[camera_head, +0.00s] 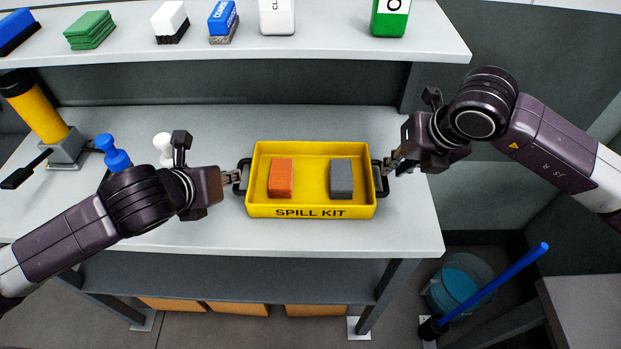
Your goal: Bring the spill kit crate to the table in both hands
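The yellow spill kit crate (311,212) sits level on the grey bench, with "SPILL KIT" on its front wall. It holds an orange block (281,179) on the left and a grey block (341,179) on the right. A dark handle sticks out at each end. My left gripper (232,178) is at the left handle (242,177). My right gripper (392,165) is at the right handle (380,178), near its upper outer part. Both sets of fingertips are small and partly merge with the handles, so their closure is unclear.
A shelf (300,48) above the bench carries several sponges, brushes and bottles. A yellow cylinder tool (38,110) and blue (113,154) and white (163,146) items stand at left. A bucket (458,284) with a blue-handled tool (497,284) is on the floor at right.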

